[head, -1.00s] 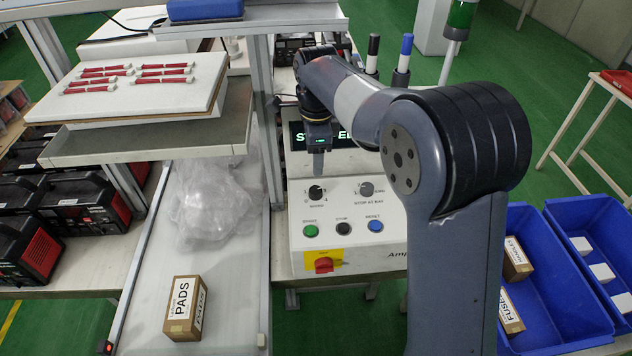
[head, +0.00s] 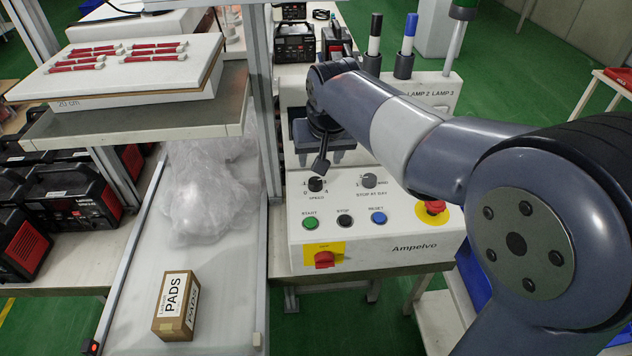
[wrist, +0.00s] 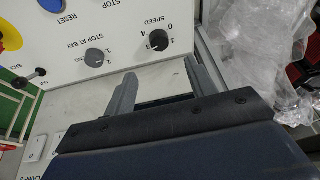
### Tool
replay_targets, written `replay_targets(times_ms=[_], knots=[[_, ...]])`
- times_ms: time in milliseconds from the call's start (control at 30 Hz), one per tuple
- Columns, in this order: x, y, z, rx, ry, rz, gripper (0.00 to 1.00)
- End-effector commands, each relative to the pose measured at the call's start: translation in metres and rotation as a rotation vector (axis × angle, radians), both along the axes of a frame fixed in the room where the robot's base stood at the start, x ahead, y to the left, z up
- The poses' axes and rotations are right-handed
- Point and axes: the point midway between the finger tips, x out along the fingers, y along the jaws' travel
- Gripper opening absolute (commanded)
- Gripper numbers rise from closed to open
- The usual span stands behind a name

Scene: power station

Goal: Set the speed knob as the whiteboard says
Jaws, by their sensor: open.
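The speed knob (head: 316,184) is a small black knob with a ring of numbers, at the left of the white control panel (head: 410,262). It also shows in the wrist view (wrist: 158,41), where its pointer setting is too small to read surely. My gripper (head: 321,162) is just above and behind the knob in the head view. In the wrist view my gripper (wrist: 162,88) is open and empty, its two fingers apart, with the knob ahead of the gap and no contact visible. No whiteboard is visible.
A grey stop knob (head: 369,180) sits right of the speed knob. Green start (head: 311,223), black stop (head: 345,221) and blue reset (head: 379,217) buttons lie below. A red emergency button (head: 435,207) and red switch (head: 324,259) are near. Plastic wrap (head: 212,190) lies left.

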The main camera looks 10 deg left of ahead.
Motion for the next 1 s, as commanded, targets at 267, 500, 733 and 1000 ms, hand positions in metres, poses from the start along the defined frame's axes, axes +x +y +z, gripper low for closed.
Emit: replay_targets(times_ms=[267,500,733,1000], knots=[[0.001,0.0,-0.009,-0.024,-0.025,0.08,0.53],[0.015,0.006,-0.049,-0.025,-0.023,0.078,0.53],[0.029,0.012,-0.085,-0.024,-0.023,0.077,0.53],[0.036,0.015,-0.1,-0.022,-0.027,0.076,0.53]])
